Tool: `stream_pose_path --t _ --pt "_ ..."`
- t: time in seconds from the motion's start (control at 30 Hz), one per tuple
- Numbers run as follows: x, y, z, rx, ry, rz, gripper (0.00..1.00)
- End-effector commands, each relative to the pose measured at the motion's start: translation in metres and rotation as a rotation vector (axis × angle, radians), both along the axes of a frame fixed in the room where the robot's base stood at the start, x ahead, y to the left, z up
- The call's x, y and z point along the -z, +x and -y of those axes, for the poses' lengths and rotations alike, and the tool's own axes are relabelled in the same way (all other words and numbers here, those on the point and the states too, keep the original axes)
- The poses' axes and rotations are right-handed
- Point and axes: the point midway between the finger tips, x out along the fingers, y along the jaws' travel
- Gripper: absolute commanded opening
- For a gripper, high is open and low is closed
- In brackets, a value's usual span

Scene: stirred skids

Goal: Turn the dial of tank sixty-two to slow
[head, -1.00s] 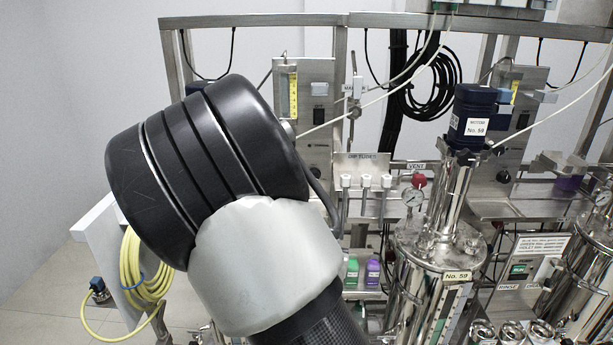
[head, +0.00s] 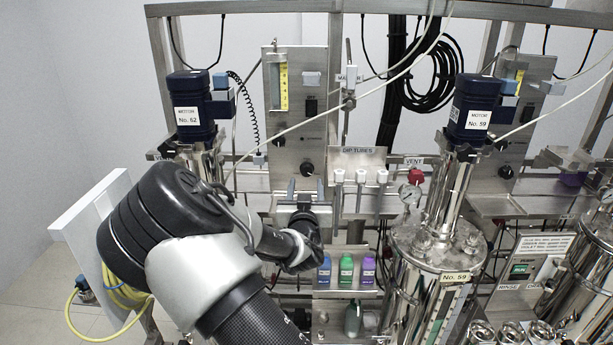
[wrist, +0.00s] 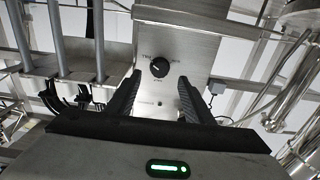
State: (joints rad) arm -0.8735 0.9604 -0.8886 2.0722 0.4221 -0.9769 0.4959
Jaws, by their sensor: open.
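The motor labelled No. 62 (head: 190,112) stands at the left in the head view; its tank below is largely hidden behind my arm. The steel control panel (head: 312,70) to its right carries a round black dial (head: 307,169) near its lower end. The dial also shows in the wrist view (wrist: 159,67), with small labels around it too blurred to read. My gripper (head: 306,184) points at the panel with its fingers up, just below the dial. In the wrist view my gripper (wrist: 158,88) is open and empty, the dial seen beyond and between its fingertips, apparently not touched.
Dip tubes (head: 361,178) hang on a rack just right of my gripper. Coloured bottles (head: 346,270) stand on a shelf below. Tank No. 59 (head: 437,255), its motor (head: 473,108) and a red vent knob (head: 416,175) are further right. A cable crosses above the dial.

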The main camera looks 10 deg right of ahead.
Motion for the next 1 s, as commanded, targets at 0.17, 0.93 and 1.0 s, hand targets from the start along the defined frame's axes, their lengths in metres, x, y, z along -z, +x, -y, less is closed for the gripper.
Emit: stream_pose_path --t 0.17,0.93,1.0 --pt "0.0 0.033 0.007 0.0 -0.003 0.0 0.47" --pt "0.0 0.058 0.012 0.001 0.0 -0.001 0.12" --pt "0.0 0.058 0.012 0.001 0.0 -0.001 0.06"
